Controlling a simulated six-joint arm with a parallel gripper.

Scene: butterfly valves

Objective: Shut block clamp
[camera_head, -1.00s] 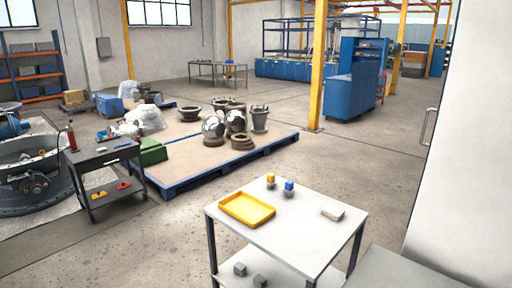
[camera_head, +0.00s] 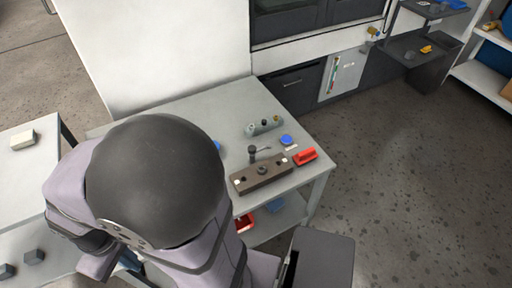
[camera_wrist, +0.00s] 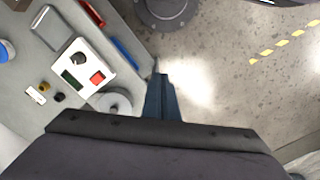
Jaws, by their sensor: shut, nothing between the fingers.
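A brown rectangular block with a round centre piece, which looks like the block clamp (camera_head: 262,173), lies on the grey table in the head view. A dark upright knob or handle (camera_head: 253,152) stands at its rear edge; I cannot tell whether the clamp is open. In the wrist view my gripper (camera_wrist: 160,75) is shut and empty, its fingers above the floor beside a bench edge. The clamp does not show in the wrist view. In the head view my arm hides the gripper and the table's left part.
On the grey table (camera_head: 190,103), a red block (camera_head: 305,156), a blue round piece (camera_head: 286,140) and a grey fitting (camera_head: 264,126) surround the clamp.

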